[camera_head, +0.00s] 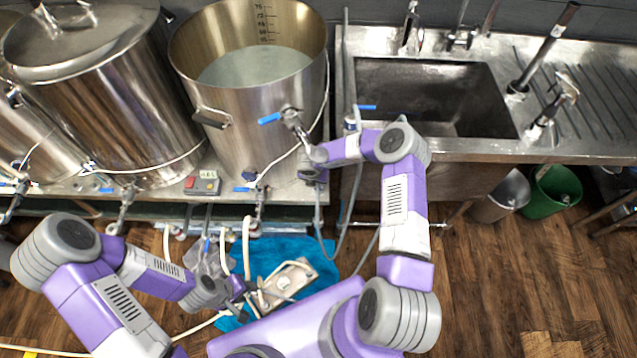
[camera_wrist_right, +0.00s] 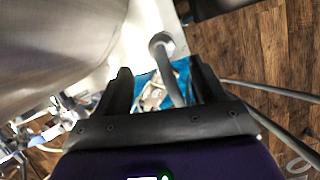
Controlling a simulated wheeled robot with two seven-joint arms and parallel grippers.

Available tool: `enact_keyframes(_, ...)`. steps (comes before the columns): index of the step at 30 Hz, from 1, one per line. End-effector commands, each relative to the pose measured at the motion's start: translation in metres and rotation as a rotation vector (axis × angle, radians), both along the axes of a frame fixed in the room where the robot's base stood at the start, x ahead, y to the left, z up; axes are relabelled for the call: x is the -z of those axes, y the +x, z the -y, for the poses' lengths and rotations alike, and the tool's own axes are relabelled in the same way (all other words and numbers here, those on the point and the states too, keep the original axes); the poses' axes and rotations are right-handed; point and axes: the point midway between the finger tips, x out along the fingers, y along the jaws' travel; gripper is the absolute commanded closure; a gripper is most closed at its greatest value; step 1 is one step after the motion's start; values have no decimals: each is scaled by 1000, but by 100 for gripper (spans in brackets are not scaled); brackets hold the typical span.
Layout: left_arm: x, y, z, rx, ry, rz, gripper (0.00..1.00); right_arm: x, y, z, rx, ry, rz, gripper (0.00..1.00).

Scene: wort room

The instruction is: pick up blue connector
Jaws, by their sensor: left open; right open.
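A hose-end fitting with a blue band (camera_head: 351,122) shows at the front left edge of the sink, just above my right forearm; I cannot tell for sure that it is the blue connector. My right gripper (camera_head: 312,172) is beside the open kettle, under its upper valve. In the right wrist view its dark fingers (camera_wrist_right: 160,88) are apart. A grey hose with a round end (camera_wrist_right: 163,42) shows beyond and between them, and I see no grip on it. My left gripper (camera_head: 240,290) is open, low over the blue towel, near the pump.
An open kettle (camera_head: 250,120) with blue-handled valves and lidded kettles stand on a steel bench. A sink (camera_head: 430,95) is at the right. A pump (camera_head: 285,285) lies on a blue towel (camera_head: 320,262) among hoses.

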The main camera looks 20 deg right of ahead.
Motion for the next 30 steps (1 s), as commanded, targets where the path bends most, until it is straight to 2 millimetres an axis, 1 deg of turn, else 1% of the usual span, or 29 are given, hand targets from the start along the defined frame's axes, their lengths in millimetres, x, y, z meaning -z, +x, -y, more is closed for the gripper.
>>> enact_keyframes(1,-4,0,0,0,0,0,57,-3,1,4,29,1,3,30)
enact_keyframes(4,-1,0,0,0,0,0,57,4,4,9,55,2,7,30)
enact_keyframes(11,8,0,0,0,0,0,57,30,10,13,53,1,7,30)
enact_keyframes(15,15,0,0,0,0,0,57,51,14,17,52,1,7,30)
enact_keyframes(18,18,0,0,0,0,0,57,63,17,20,49,1,8,30)
enact_keyframes(21,19,0,0,0,0,0,57,68,19,21,49,0,8,30)
enact_keyframes(27,18,0,0,0,0,0,57,67,19,21,47,-1,9,30)
enact_keyframes(28,18,0,0,0,0,0,57,67,19,21,47,-1,9,32)
enact_keyframes(30,18,0,0,0,0,0,57,67,19,21,47,-1,9,43)
